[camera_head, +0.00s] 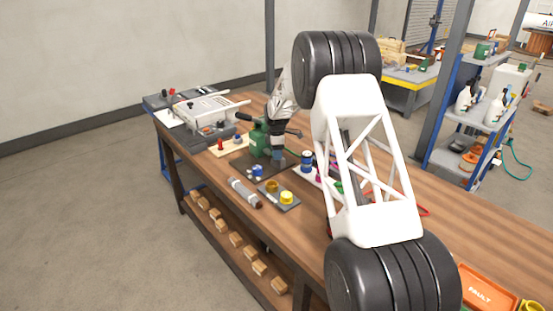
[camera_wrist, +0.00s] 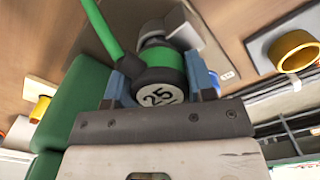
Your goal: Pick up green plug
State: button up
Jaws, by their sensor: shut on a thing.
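In the wrist view, the green plug (camera_wrist: 158,74), a round green-banded piece with a white face marked "25", sits between the blue fingers of my gripper (camera_wrist: 160,86). The fingers are shut on its sides. A grey stem shows beyond it. In the head view, my gripper (camera_head: 278,156) is low over the bench, close to the green pump (camera_head: 259,138); the held piece is not clear there. In the wrist view, a green body (camera_wrist: 75,105) and a green bar (camera_wrist: 101,27) are close to the left of the plug.
A dark plate with a yellow cup (camera_head: 286,197) and a grey cylinder (camera_head: 244,192) lie in front on the wooden bench. A blue can (camera_head: 306,160) stands right of my gripper. A board with a red piece (camera_head: 220,144) is to the left. An orange tray (camera_head: 486,290) is at the near right.

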jog(key=shift+c, duration=0.8)
jog(key=shift+r, duration=0.15)
jog(key=shift+r, duration=1.45)
jog(key=shift+s+r, duration=0.2)
jog(key=s+d+r, duration=0.1)
jog(key=s+d, duration=0.3)
jog(key=s, duration=1.1)
jog(key=shift+r, duration=0.2)
jog(key=shift+d, duration=0.1)
